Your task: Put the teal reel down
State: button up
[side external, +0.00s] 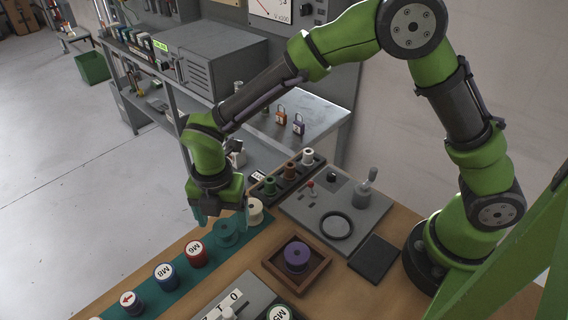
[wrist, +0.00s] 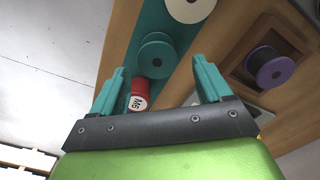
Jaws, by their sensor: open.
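The teal reel (side external: 226,233) stands upright on the teal strip (side external: 178,284) between a cream reel (side external: 255,211) and a red M6 reel (side external: 196,253). My gripper (side external: 220,215) is above the teal reel and points down, with its teal fingers spread and nothing held. In the wrist view the teal reel (wrist: 157,55) shows between and beyond the fingertips of my gripper (wrist: 158,75), with visible gaps on both sides. The red reel (wrist: 139,96) shows nearer to the palm in that view.
A purple reel (side external: 297,256) sits in a wooden tray (side external: 320,262) to the right. A blue M8 reel (side external: 165,277) stands further along the strip. A dark rack with small spools (side external: 289,171) and a grey panel (side external: 354,232) lie behind.

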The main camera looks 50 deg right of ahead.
aim_at(225, 228)
notch_tip(225, 228, up, 12)
jog(key=s+d+r+m+t, duration=0.1)
jog(key=s+d+r+m, duration=0.1)
jog(key=d+r+m, duration=0.4)
jog(key=s+d+r+m+t+y, duration=0.1)
jog(key=s+d+m+t, duration=0.2)
jog(key=s+d+m, duration=0.2)
jog(key=s+d+m+t+y, duration=0.1)
jog(key=s+d+m+t, duration=0.2)
jog(key=s+d+m, duration=0.3)
jog(key=d+m, duration=0.5)
jog(key=m, duration=0.6)
jog(key=shift+r, duration=0.4)
jog(key=shift+s+d+f+m, duration=0.15)
jog(key=shift+s+d+m, duration=0.1)
jog(key=shift+m, duration=0.35)
jog(key=c, duration=0.4)
